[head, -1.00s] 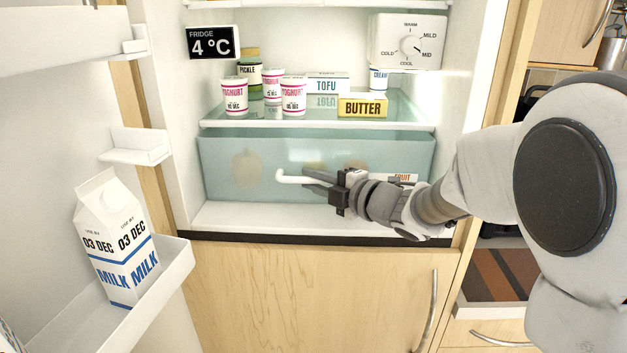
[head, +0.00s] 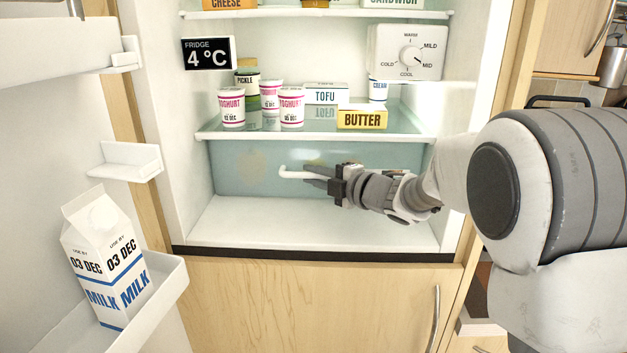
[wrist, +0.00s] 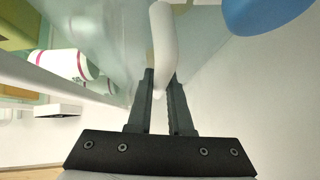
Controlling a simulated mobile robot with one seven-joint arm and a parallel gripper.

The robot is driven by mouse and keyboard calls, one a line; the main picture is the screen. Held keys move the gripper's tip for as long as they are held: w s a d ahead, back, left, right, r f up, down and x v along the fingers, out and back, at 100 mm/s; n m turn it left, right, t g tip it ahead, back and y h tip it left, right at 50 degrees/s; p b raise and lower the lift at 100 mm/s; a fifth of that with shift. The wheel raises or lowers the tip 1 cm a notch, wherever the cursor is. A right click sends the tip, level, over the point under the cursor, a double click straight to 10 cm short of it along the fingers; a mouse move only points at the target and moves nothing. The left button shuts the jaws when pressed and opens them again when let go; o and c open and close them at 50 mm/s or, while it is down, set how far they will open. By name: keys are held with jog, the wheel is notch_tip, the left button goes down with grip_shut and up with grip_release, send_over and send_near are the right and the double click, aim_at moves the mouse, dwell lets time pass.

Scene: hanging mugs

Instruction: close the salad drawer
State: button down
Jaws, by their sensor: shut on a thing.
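The salad drawer (head: 235,170) is a pale blue translucent bin under the lowest glass shelf, set back in the fridge with bare white floor in front of it. Blurred round shapes show faintly through its front. A white bar handle (head: 296,174) runs across the front. My gripper (head: 318,176) is shut on the handle, reaching in from the right and hiding the right part of the drawer front. In the wrist view the white handle (wrist: 162,45) sits between the two dark fingers.
The glass shelf (head: 300,136) just above holds yoghurts, pickle, tofu and butter (head: 362,118). The open fridge door with a milk carton (head: 105,260) stands at the left. The fridge floor (head: 310,225) before the drawer is clear.

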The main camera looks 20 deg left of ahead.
jog(key=shift+w+r, duration=0.15)
jog(key=c, duration=1.1)
grip_release()
jog(key=shift+w, duration=0.1)
jog(key=shift+d, duration=0.15)
jog(key=v, duration=0.7)
jog(key=shift+s+d, duration=0.15)
jog(key=shift+s, duration=0.1)
